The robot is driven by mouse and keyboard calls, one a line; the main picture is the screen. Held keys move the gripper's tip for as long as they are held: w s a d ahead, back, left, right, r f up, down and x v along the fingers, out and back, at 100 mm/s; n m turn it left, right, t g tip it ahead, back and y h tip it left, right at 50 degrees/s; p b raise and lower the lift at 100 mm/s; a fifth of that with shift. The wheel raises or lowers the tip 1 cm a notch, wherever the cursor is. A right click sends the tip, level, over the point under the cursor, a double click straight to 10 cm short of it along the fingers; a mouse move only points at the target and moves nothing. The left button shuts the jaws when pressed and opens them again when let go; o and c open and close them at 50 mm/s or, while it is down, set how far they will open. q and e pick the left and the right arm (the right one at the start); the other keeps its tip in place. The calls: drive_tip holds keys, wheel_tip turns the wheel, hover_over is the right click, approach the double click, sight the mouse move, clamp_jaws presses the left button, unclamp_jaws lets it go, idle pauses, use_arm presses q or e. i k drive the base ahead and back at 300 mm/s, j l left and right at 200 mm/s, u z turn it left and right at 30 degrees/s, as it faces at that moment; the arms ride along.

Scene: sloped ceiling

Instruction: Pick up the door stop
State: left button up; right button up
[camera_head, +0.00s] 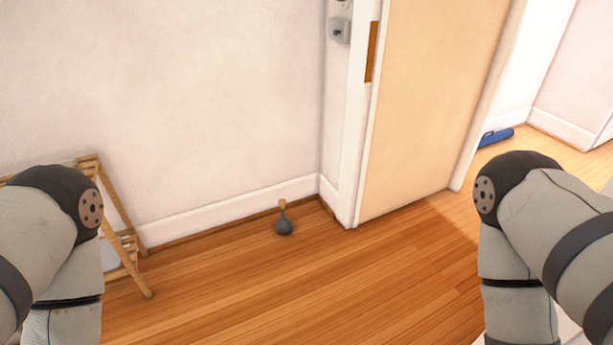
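The door stop (284,225) appears to be the small dark grey, rounded object with a tan top. It stands upright on the wooden floor near the baseboard, left of the door frame. Nothing touches it. My two arms come in at the left and right edges of the head view, well apart from it. Both grippers are outside the picture, below the frame, so their state does not show.
A wooden easel-like frame (127,243) leans at the left, partly behind my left arm. A tan door panel (433,105) stands right of the door stop. A blue object (496,137) lies in the room beyond. The wooden floor (300,290) in front is clear.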

sight(284, 225)
drive_tip(key=i+l, duration=0.2)
drive_tip(key=i, duration=0.25)
drive_tip(key=i+l+z, duration=0.1)
drive_tip(key=i, duration=0.35)
drive_tip(key=i+l, duration=0.25)
drive_tip(key=i, duration=0.25)
drive_tip(key=i+l+z, duration=0.1)
drive_tip(key=i, duration=0.35)
drive_tip(key=i+u, duration=0.25)
drive_tip(key=u, duration=0.25)
drive_tip(key=i+u, duration=0.25)
drive_tip(key=u, duration=0.25)
